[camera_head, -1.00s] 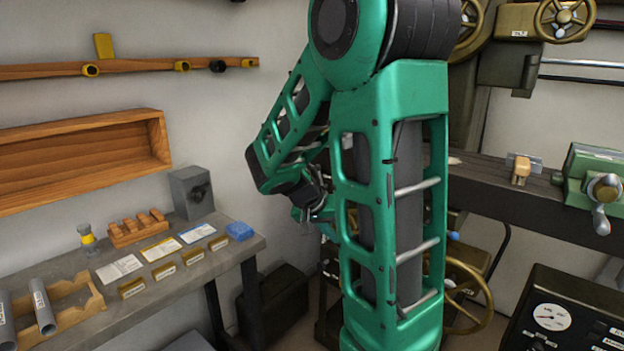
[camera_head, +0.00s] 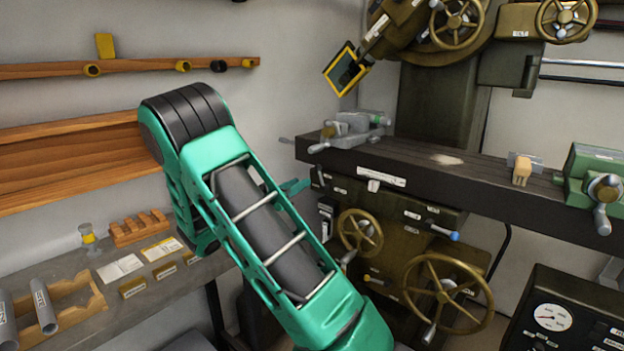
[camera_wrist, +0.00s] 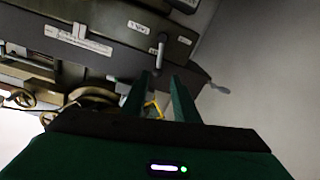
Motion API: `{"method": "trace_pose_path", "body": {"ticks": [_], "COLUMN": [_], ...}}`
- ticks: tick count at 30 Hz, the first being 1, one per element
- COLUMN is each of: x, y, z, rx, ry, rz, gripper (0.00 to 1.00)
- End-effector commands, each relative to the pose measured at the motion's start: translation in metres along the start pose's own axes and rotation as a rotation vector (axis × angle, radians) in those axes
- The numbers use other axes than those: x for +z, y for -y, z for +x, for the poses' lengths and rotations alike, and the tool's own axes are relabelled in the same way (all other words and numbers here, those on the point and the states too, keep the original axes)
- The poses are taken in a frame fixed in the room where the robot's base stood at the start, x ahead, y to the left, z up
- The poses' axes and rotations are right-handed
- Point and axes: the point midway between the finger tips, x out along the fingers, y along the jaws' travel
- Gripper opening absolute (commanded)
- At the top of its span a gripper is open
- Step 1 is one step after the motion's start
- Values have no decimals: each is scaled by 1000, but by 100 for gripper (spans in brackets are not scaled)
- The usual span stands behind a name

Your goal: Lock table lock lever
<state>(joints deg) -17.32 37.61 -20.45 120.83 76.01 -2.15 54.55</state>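The likely table lock lever (camera_wrist: 160,45) is a short grey handle on the machine's dark front, beside a small white label, in the wrist view, which appears upside down. In the head view a small grey lever (camera_head: 320,177) under the left end of the long table looks like the same one. My gripper (camera_wrist: 162,77) has two green fingers, parted and empty. In the picture their tips lie just below the lever; I see no contact. In the head view my arm mostly hides the gripper; only a teal bit shows left of the machine.
The dark machine table (camera_head: 420,176) carries a grey vise (camera_head: 352,128) near its left end. A blue-knobbed lever (camera_head: 442,233) and brass handwheels (camera_head: 447,292) sit below. A workbench (camera_head: 125,315) with tools stands left. Open space lies between bench and machine.

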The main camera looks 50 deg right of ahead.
Motion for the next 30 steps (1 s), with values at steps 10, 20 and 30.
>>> {"method": "trace_pose_path", "body": {"ticks": [10, 20, 30], "x": [1, 0, 1], "y": [-2, -2, -2], "z": [62, 90, 91], "rx": [3, 2, 2], "ry": [3, 2, 3], "rz": [0, -1, -1], "gripper": [27, 27, 15]}}
